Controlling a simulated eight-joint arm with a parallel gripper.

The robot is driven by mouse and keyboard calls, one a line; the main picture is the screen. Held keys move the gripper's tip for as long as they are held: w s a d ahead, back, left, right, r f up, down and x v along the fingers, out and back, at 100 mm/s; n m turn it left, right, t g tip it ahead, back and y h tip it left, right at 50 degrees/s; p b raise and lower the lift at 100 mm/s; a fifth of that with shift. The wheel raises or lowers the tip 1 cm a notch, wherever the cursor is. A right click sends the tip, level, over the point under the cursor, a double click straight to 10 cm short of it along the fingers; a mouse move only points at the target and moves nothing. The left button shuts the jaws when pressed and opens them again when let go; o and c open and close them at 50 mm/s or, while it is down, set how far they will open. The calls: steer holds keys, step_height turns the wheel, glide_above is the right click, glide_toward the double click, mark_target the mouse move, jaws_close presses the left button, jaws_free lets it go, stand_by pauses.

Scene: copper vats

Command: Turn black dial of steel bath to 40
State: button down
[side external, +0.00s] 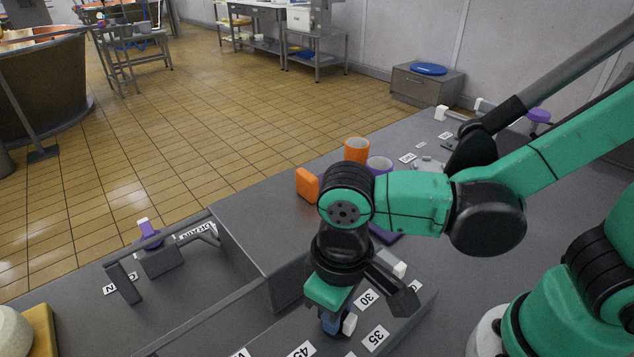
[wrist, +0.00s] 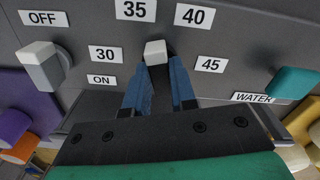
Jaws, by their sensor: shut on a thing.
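The black dial (side external: 349,323) has a white tip and sits on a dark grey panel with white number labels. In the wrist view the dial (wrist: 155,52) stands between my two blue fingers, its tip toward the gap between the 35 label (wrist: 136,10) and the 40 label (wrist: 195,17), seemingly nearer 35. My gripper (wrist: 160,75) is shut on the dial; in the side view my gripper (side external: 333,323) reaches down to it. The fingers and palm hide the dial's lower part. The 30 label (wrist: 106,54) is left and the 45 label (wrist: 212,64) right.
A grey switch with a white tip (wrist: 40,55) stands left by the OFF label (wrist: 40,18). A teal knob (wrist: 294,82) is right, near the WATER label.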

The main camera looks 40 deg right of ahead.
steer(key=m, duration=0.4)
steer(key=shift+m, duration=0.3)
steer(key=m, duration=0.4)
steer(key=shift+m, duration=0.4)
steer(key=c, duration=0.7)
jaws_free()
steer(key=shift+r, duration=2.8)
